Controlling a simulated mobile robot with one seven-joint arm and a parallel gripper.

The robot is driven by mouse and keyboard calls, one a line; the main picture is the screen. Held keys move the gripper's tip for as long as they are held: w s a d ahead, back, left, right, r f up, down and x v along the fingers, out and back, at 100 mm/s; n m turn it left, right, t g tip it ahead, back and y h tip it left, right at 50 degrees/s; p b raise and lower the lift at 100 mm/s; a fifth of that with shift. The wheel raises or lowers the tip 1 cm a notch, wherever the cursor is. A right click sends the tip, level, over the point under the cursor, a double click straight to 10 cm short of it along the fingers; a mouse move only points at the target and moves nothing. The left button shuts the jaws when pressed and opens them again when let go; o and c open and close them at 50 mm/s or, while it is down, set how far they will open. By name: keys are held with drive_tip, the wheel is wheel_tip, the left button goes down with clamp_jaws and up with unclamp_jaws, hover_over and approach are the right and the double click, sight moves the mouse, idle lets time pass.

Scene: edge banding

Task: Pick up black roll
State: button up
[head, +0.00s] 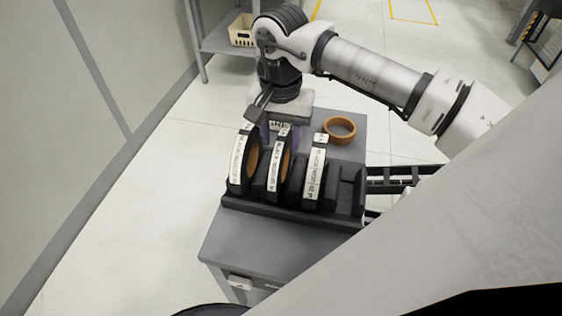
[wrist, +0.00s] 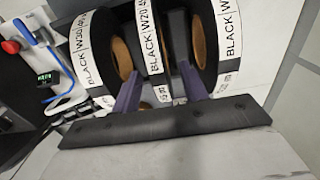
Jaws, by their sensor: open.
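Three black rolls with white labels stand upright in a dark rack (head: 290,212): a left roll (head: 240,160), a middle roll (head: 279,165) and a right roll (head: 315,178). My gripper (head: 279,135) is open, pointing down at the far side of the middle roll. In the wrist view, its two purple fingers (wrist: 160,72) lie either side of the middle roll (wrist: 153,35), labelled "BLACK W20 45". Neighbouring rolls stand close by, one labelled "BLACK W30 40" (wrist: 97,45). I cannot tell whether the fingers touch any roll.
The rack sits on a grey cabinet (head: 245,240); its rightmost slot looks empty. An orange-brown ring (head: 340,129) lies on the cabinet top behind the right roll. A shelf with a cream basket (head: 243,30) stands farther back. A wall (head: 90,150) runs along the left.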

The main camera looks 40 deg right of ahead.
wheel_tip(320, 180, down, 4)
drive_tip(key=shift+s+a+f+p, duration=0.1)
drive_tip(key=shift+s+f+p, duration=0.05)
drive_tip(key=shift+p, duration=0.3)
drive_tip(key=shift+c, duration=0.4)
clamp_jaws()
